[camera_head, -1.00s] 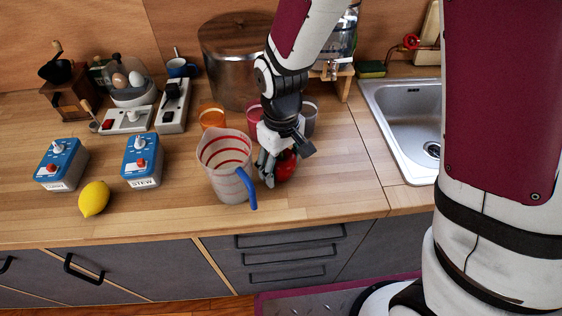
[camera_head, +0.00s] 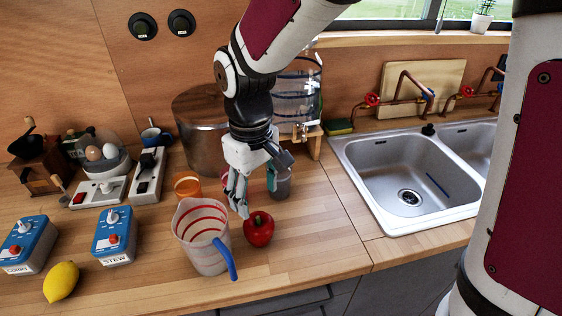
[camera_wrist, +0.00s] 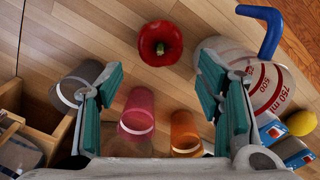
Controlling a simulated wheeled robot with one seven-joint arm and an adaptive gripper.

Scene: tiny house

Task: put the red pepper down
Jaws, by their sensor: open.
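The red pepper (camera_head: 259,229) stands upright on the wooden counter, just right of the measuring jug. It also shows in the wrist view (camera_wrist: 160,43), beyond my fingertips and apart from them. My gripper (camera_head: 254,205) is open and empty, above and behind the pepper in the head view. In the wrist view its two teal-padded fingers (camera_wrist: 165,85) are spread wide with nothing between them but cups on the counter below.
A measuring jug (camera_head: 203,240) with a blue handle stands close left of the pepper. An orange cup (camera_head: 187,186), a pink cup (camera_wrist: 137,112) and a grey cup (camera_head: 281,184) stand behind. A sink (camera_head: 405,180) is at right. The counter right of the pepper is clear.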

